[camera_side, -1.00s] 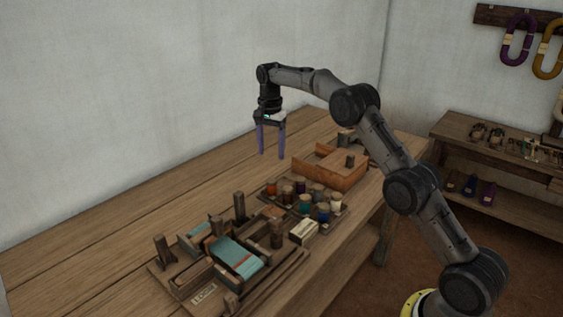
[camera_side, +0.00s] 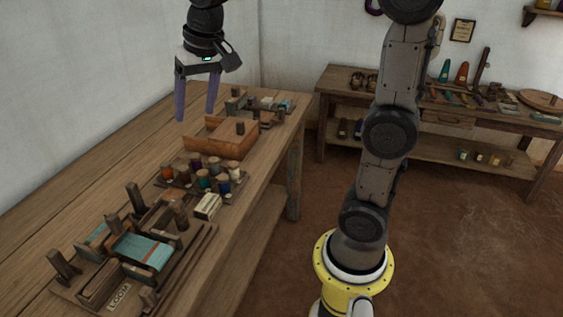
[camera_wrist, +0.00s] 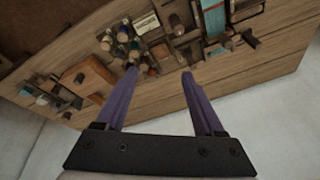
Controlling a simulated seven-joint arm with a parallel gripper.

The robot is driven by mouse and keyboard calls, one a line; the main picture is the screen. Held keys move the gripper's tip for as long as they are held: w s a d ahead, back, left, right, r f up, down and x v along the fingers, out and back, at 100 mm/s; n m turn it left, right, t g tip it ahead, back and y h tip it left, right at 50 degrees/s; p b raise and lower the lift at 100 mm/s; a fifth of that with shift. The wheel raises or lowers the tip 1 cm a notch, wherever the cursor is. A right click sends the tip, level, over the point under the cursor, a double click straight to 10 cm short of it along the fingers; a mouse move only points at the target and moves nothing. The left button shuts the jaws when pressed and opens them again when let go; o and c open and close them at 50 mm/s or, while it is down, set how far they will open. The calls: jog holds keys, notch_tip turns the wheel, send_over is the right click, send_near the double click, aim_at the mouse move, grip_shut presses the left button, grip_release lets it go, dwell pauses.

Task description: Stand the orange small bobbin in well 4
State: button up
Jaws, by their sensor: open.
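The orange small bobbin (camera_side: 167,173) appears to be the orange-topped one at the left end of a dark bobbin rack (camera_side: 245,183) on the bench. Several other bobbins, blue, teal, cream and dark, stand in the rack beside it. Well 4 cannot be made out in either view. My gripper (camera_side: 196,118) is open and empty, with its purple fingers pointing down, raised above the bench behind the rack. In the wrist view my gripper (camera_wrist: 158,70) has its fingers spread, with the bobbin cluster (camera_wrist: 121,38) beyond the left fingertip.
An orange-brown wooden box (camera_side: 228,141) stands beyond the rack. A small loom with teal cloth (camera_side: 143,251) is at the near end, and a pale labelled block (camera_side: 208,206) is beside the rack. The bench strip along the wall is bare. Another bench (camera_side: 440,140) stands across the room.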

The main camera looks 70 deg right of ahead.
jog(key=s+a+f+n+t, duration=0.1)
jog(key=s+f+n, duration=0.2)
jog(key=s, duration=0.6)
jog(key=s+a+f+n+t, duration=0.1)
jog(key=s+a+f+n, duration=0.1)
jog(key=s, duration=0.8)
notch_tip(320, 180, down, 2)
jog(key=shift+a+f+n, duration=0.25)
jog(key=shift+n, duration=0.35)
